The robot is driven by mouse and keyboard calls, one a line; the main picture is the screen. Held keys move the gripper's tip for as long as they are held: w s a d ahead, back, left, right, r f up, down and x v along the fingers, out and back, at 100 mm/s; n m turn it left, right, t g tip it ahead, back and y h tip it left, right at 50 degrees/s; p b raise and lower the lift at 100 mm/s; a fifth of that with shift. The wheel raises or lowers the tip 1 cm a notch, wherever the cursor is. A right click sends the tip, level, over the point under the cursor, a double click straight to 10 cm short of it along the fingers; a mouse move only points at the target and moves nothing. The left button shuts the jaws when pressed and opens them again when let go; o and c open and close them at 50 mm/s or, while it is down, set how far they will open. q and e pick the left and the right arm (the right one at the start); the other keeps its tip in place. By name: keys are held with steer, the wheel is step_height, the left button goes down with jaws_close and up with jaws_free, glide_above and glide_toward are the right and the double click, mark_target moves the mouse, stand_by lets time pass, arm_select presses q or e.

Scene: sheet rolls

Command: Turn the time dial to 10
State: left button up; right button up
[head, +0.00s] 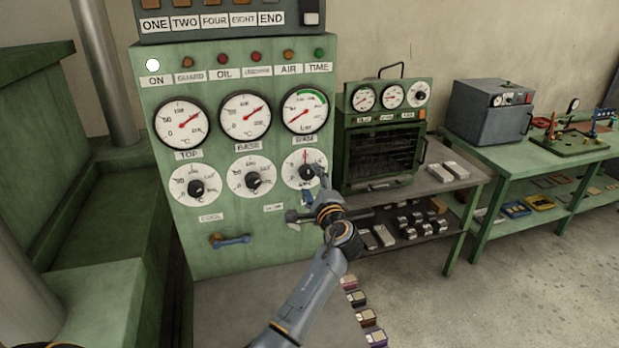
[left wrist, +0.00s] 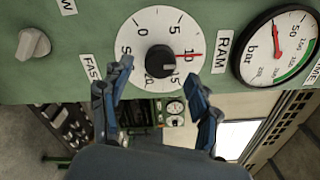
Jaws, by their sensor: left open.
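The time dial (head: 292,165) is the white round dial at the lower right of the green panel. In the left wrist view the dial face (left wrist: 139,28) shows 0, 5, 10, 15 and 20, with a black knob (left wrist: 160,58) at its centre. A thin red line runs from the knob to about the 10. A small white mark on the knob's edge points toward 15. My left gripper (head: 313,184) is in front of the dial, and in the left wrist view the gripper (left wrist: 158,76) is open and empty, fingers either side below the knob. Contact is not clear. My right gripper is out of view.
A pressure gauge (head: 305,111) sits above the dial, and two similar dials (head: 251,178) lie to its left. A lever (head: 230,240) sticks out lower on the panel. A dark oven-like box (head: 380,155) stands on a bench to the right.

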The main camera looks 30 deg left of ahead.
arm_select(q)
steer(key=v, duration=0.8)
steer(key=shift+s+d, duration=0.25)
steer(key=shift+s, duration=0.05)
